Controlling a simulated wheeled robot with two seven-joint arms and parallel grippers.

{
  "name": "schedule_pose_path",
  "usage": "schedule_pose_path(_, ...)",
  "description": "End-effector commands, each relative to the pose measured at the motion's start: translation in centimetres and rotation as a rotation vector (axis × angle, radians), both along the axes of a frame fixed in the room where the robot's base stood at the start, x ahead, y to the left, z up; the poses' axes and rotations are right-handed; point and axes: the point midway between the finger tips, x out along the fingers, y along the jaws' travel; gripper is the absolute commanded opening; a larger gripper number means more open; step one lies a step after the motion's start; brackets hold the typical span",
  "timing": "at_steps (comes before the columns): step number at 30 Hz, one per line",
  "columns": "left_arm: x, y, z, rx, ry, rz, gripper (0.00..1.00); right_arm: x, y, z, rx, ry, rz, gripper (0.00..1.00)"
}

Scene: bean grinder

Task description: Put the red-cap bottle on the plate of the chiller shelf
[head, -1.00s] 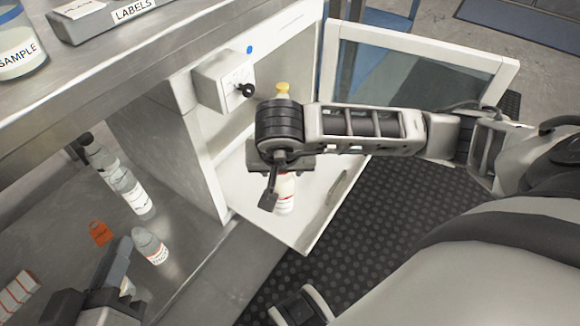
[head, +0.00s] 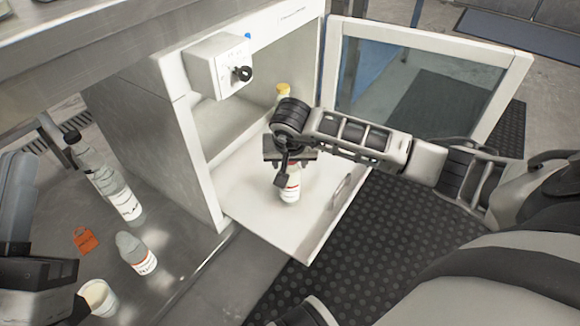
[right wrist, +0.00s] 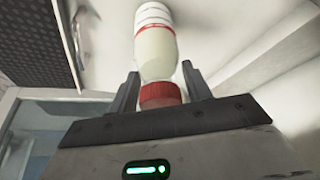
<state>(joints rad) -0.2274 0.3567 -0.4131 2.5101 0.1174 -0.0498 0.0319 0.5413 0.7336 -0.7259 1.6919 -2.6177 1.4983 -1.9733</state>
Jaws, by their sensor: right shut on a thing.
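My right gripper (head: 289,157) reaches over the pulled-out white plate (head: 245,205) of the open chiller. It is shut on the red-cap bottle (head: 290,188), a white bottle with a red-striped label. In the right wrist view the bottle (right wrist: 156,48) hangs between the fingers, held near its red cap (right wrist: 160,94). The bottle's base is over the plate; I cannot tell whether it touches. My left gripper (head: 45,290) is at the lower left edge of the head view, partly cut off, and its fingers are not clear.
A yellow-capped bottle (head: 283,90) shows behind my right wrist. The chiller door (head: 425,90) stands open at the right. A control box with a black knob (head: 242,73) juts from the left wall. Clear bottles (head: 137,254), an orange tag (head: 85,240) and a white cup (head: 98,296) are on the bench.

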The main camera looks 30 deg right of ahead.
Motion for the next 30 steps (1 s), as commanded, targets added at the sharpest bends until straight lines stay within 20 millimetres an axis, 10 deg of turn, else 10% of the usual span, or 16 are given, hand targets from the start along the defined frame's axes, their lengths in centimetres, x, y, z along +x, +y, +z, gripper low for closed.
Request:
schedule_pose_path(13, -0.4, -0.1, 0.6, 0.015, -0.07, 0.004, 0.0, 0.1, 0.0, -0.5, -0.001, -0.004, -0.001, 0.02)
schedule_pose_path(14, -0.4, -0.1, 0.8, 0.015, -0.075, 0.004, 0.0, 0.0, 0.0, -0.5, -0.001, -0.002, 0.0, 0.54)
schedule_pose_path(16, -0.4, -0.1, 0.8, 0.015, -0.072, 0.003, 0.0, 0.0, 0.0, -0.5, -0.001, -0.002, 0.0, 0.7)
schedule_pose_path(30, 0.3, 0.1, -0.7, -0.023, 0.101, -0.004, 0.0, -0.4, 0.2, 1.7, -0.003, -0.004, 0.002, 0.7)
